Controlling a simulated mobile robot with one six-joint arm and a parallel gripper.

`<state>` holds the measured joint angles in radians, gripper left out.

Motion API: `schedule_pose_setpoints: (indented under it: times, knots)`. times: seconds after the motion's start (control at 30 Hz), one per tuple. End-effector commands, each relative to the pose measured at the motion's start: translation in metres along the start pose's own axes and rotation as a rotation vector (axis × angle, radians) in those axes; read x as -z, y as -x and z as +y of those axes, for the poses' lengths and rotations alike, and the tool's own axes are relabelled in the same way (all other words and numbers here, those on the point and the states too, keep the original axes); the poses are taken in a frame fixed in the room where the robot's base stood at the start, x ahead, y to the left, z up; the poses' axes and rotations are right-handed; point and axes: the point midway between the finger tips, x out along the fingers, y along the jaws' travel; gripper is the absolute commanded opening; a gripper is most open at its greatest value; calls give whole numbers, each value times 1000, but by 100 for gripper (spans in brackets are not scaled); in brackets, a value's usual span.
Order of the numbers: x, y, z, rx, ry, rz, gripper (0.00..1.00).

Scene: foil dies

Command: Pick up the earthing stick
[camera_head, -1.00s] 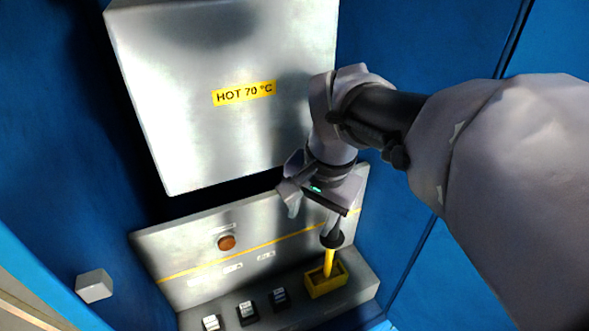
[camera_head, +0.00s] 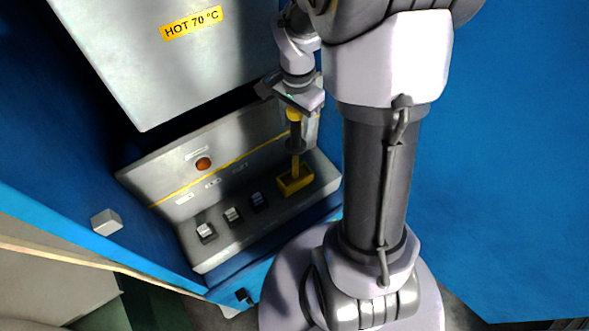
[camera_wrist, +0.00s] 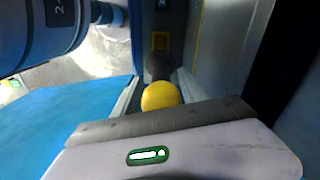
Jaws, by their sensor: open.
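The earthing stick (camera_head: 295,160) stands upright in a yellow holder (camera_head: 295,185) at the right end of the ledge. It has a yellow top, a black grip with a dark disc-shaped guard, and a yellow lower shaft. My gripper (camera_head: 298,117) is above the holder, around the top of the stick. In the wrist view, the stick's round yellow end (camera_wrist: 160,96) lies between the two spread fingers, close under the palm. The gripper is open. The holder also shows far below in the wrist view (camera_wrist: 160,39).
A metal box labelled "HOT 70 °C" (camera_head: 150,70) hangs above the ledge. A red-brown button (camera_head: 203,164) is on the back panel. Several small switches, one here (camera_head: 206,232), stand left of the holder. Blue walls close in both sides.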

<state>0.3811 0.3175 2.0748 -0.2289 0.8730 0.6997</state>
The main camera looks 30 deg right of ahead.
Motion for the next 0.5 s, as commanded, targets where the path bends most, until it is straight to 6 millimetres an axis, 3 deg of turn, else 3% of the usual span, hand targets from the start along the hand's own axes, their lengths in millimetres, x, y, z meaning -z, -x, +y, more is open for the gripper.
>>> schedule_pose_setpoints:
  times: [0.13, 0.37, 0.4, 0.5]
  knots:
    - [-2, -26, -1, -2, 0, -2, 50]
    - [-1, -30, -1, 0, 1, 0, 50]
    - [-1, -30, -1, 0, 1, 0, 48]
    - [-1, -30, -1, 0, 1, 0, 28]
